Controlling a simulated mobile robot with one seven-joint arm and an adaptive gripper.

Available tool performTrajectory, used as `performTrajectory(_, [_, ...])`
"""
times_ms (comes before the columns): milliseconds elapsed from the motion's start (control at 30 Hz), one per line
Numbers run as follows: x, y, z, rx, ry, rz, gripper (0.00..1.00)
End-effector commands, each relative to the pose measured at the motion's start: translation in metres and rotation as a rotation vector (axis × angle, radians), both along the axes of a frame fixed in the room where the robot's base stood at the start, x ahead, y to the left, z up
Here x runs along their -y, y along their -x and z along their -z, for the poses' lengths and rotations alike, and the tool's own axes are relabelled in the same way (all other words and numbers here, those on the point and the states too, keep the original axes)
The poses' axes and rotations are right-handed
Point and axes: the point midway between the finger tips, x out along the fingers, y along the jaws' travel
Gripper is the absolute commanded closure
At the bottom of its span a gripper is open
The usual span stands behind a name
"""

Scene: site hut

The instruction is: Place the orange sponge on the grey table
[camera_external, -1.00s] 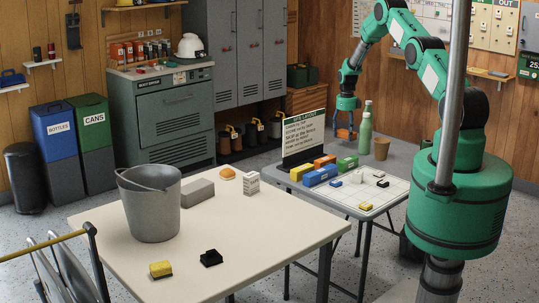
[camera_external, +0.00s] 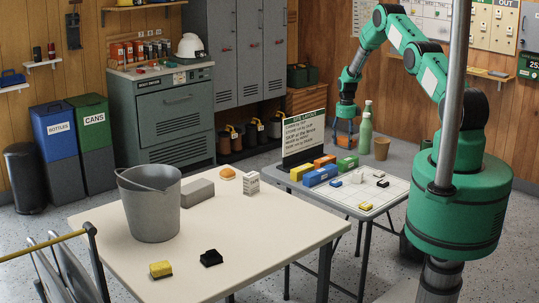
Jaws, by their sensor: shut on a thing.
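My gripper (camera_external: 345,127) is over the far left end of the grey table (camera_external: 400,153), behind the sign and left of the green bottle. It is small and partly blurred in this view. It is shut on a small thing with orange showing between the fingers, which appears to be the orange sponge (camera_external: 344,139). The fingers hide most of it. I cannot tell whether it touches the table top or hangs just above it.
A green bottle (camera_external: 365,130) and a brown cup (camera_external: 381,149) stand close right of my gripper. A sign (camera_external: 304,138) and several coloured blocks (camera_external: 320,176) are nearer the camera. A cream table (camera_external: 250,238) holds a grey bucket (camera_external: 150,208).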

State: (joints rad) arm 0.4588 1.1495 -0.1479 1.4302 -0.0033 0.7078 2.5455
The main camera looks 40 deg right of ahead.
Motion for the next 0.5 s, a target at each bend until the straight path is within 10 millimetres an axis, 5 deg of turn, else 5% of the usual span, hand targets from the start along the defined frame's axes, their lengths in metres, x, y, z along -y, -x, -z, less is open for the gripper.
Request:
performTrajectory(67, [0.0, 0.0, 0.0027, 0.0, 0.0, 0.0, 0.55])
performTrajectory(100, [0.0, 0.0, 0.0031, 0.0, 0.0, 0.0, 0.35])
performTrajectory(200, [0.0, 0.0001, 0.0024, 0.0, 0.0, 0.0, 0.18])
performTrajectory(500, [0.0, 0.0001, 0.0021, 0.0, 0.0, 0.0, 0.18])
